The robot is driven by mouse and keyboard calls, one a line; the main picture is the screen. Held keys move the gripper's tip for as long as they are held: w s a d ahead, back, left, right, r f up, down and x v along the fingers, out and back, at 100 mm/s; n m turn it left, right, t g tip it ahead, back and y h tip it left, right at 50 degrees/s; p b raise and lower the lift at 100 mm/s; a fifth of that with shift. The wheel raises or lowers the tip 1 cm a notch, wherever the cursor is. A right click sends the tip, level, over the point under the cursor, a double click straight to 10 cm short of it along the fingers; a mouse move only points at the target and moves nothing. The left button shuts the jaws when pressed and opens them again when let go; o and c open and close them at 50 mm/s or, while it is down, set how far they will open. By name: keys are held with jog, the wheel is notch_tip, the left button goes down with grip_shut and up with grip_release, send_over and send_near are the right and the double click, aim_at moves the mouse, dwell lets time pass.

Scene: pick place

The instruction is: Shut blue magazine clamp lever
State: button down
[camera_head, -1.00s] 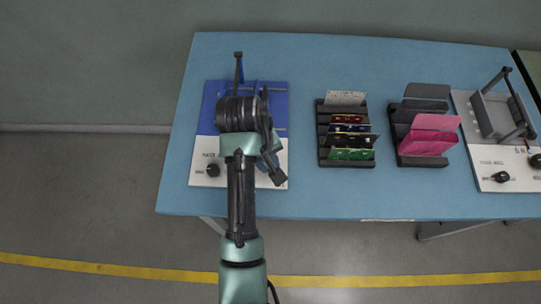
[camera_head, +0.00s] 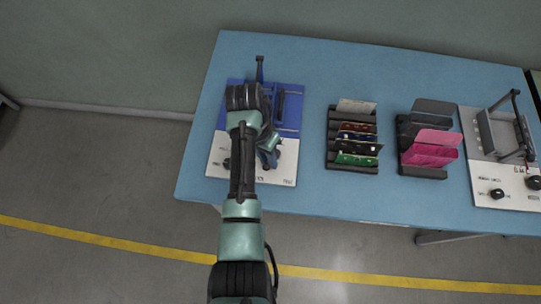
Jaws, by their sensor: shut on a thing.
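The blue magazine station (camera_head: 291,112) has a blue back part and a white front panel, and sits at the left end of the table. A dark clamp lever (camera_head: 260,67) stands up at its back edge. My gripper (camera_head: 247,97) is over the blue part, just in front of the visible lever end. It is seen from above and behind, so my wrist hides the fingertips and the lower lever. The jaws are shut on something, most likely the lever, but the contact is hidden.
A black rack (camera_head: 340,166) with several coloured boards stands right of the station. A second rack (camera_head: 424,173) holds pink and dark grey boards. A grey station (camera_head: 490,172) with its own raised lever is at the far right. Blue table (camera_head: 310,190) is clear along the front.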

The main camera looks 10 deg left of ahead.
jog(key=shift+w+a+m, duration=0.1)
jog(key=shift+a+m, duration=0.15)
jog(key=shift+m, duration=0.65)
jog(key=c, duration=0.8)
grip_release()
jog(key=r+p, duration=0.1)
jog(key=r, duration=0.3)
jog(key=w+a+r+p, duration=0.1)
jog(key=r, duration=0.3)
jog(key=a+r+p, duration=0.1)
jog(key=r+p, duration=0.1)
jog(key=r, duration=0.2)
jog(key=shift+w+r, duration=0.25)
jog(key=shift+r, duration=0.1)
